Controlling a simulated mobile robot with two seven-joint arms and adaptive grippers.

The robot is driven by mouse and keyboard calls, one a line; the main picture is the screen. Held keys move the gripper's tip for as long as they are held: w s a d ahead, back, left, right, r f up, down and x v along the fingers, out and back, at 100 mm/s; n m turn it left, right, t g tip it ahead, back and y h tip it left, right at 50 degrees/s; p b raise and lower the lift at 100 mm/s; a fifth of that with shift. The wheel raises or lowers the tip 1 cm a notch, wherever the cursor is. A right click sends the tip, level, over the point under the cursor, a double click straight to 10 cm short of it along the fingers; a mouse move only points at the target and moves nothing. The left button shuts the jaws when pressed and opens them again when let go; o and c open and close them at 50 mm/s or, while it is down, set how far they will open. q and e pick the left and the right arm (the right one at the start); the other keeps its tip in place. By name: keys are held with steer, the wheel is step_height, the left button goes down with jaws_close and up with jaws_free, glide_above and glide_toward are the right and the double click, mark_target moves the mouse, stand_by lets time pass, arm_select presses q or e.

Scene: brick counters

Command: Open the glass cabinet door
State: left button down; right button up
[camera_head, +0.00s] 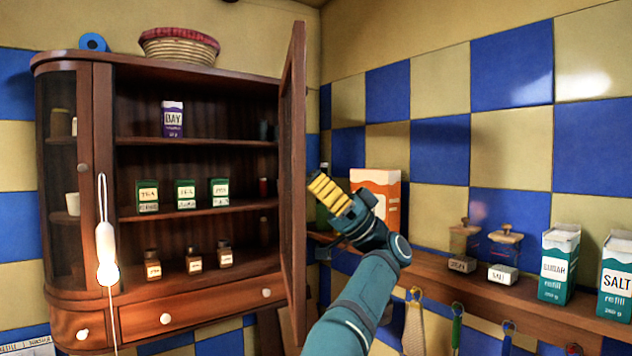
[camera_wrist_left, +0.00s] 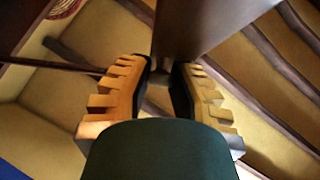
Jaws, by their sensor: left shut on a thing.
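The wooden cabinet (camera_head: 105,185) stands against the wall at the left of the head view. Its door (camera_head: 296,180) is swung out wide and seen nearly edge-on, so the shelves show. My left gripper (camera_head: 322,190), with yellow ridged fingers, is at the right side of the door, around mid-height. In the left wrist view its fingers (camera_wrist_left: 163,75) are closed about the dark brown wood of the door (camera_wrist_left: 205,25). The exact contact is hidden in the head view. My right gripper is not in view.
Inside are a purple box (camera_head: 172,120), several green tins (camera_head: 185,196) and small bottles (camera_head: 195,262). A basket (camera_head: 178,46) sits on top. To the right, a wall shelf (camera_head: 470,285) holds an orange box (camera_head: 385,190), grinders and cartons (camera_head: 558,262); utensils hang below.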

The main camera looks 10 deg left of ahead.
arm_select(q)
steer(key=shift+w+d+f, duration=0.15)
steer(key=shift+f, duration=0.3)
steer(key=c, duration=0.8)
jaws_free()
steer(key=shift+o, duration=0.2)
steer(key=shift+r, duration=0.15)
